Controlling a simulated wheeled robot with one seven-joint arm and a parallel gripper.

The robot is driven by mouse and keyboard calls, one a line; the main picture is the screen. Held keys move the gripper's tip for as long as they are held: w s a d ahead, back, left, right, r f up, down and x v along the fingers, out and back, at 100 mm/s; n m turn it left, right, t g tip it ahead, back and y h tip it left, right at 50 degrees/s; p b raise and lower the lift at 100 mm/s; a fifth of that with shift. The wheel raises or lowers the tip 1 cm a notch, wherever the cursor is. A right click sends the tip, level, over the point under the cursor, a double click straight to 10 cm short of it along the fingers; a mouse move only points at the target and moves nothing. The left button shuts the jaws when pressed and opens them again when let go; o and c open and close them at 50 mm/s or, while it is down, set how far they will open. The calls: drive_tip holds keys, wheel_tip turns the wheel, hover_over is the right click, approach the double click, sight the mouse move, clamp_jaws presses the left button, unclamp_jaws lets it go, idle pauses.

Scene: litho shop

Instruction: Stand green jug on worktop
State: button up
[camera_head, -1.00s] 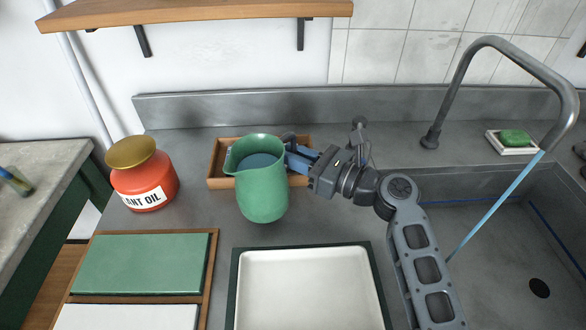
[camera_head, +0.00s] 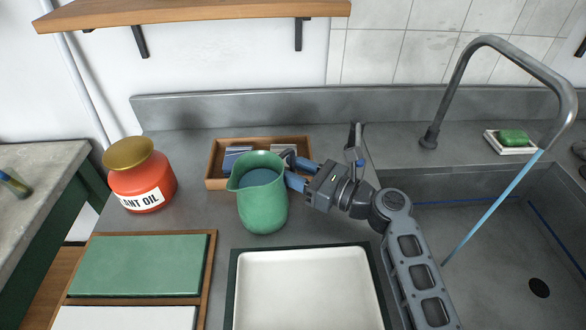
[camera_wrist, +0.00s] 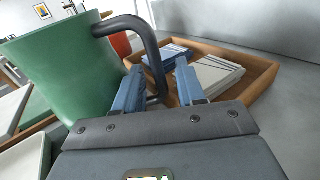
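The green jug (camera_head: 263,205) is upright over the grey worktop (camera_head: 215,218), just in front of a wooden tray, and appears to stand on the worktop. Its base meets no visible gap, though contact is hard to confirm. Its spout points left and blue shows inside. My gripper (camera_head: 298,173) is at the jug's right, at its dark handle. In the wrist view the handle (camera_wrist: 152,55) passes between my two blue fingers (camera_wrist: 159,68). The fingers are apart, with a visible gap at the handle's right side, so the gripper looks open around it.
The wooden tray (camera_head: 214,168) with blue and grey blocks is close behind the jug. A red oil jar (camera_head: 143,185) stands left. A white tray (camera_head: 300,285) and a green slab (camera_head: 140,265) lie in front. The sink (camera_head: 500,240) is right.

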drive_tip(key=shift+d+r, duration=0.1)
drive_tip(key=shift+r, duration=0.05)
drive_tip(key=p+v, duration=0.2)
drive_tip(key=v, duration=1)
idle(1.1)
